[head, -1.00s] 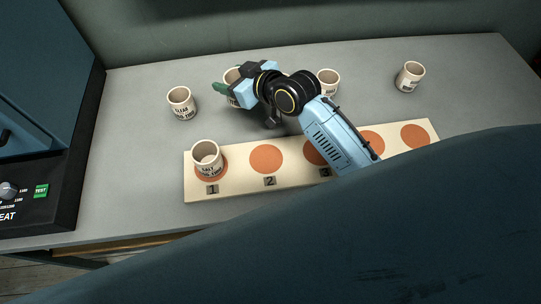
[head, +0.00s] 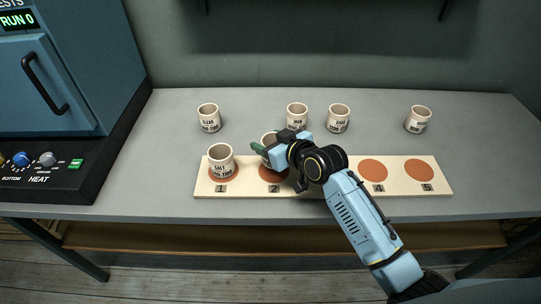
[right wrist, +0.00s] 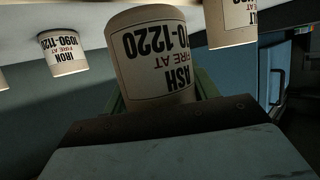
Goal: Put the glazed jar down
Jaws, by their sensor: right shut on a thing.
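My right gripper (head: 262,150) is shut on a pale jar (head: 268,139). In the right wrist view the jar (right wrist: 155,55) shows upside down, with a label reading ASH, FIRE AT and a range ending in 1220. In the head view the jar is at the orange spot 2 (head: 270,174) of the pale board (head: 325,187), partly hidden by the gripper. I cannot tell whether it touches the board. My left gripper is not in view.
A SALT jar (head: 221,162) stands on spot 1, left of the held jar. The CLEAR jar (head: 209,117), IRON jar (head: 297,114) and two others (head: 338,117) (head: 418,118) stand behind the board. Spots 4 (head: 373,171) and 5 (head: 419,174) are bare. A blue kiln (head: 45,85) is at left.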

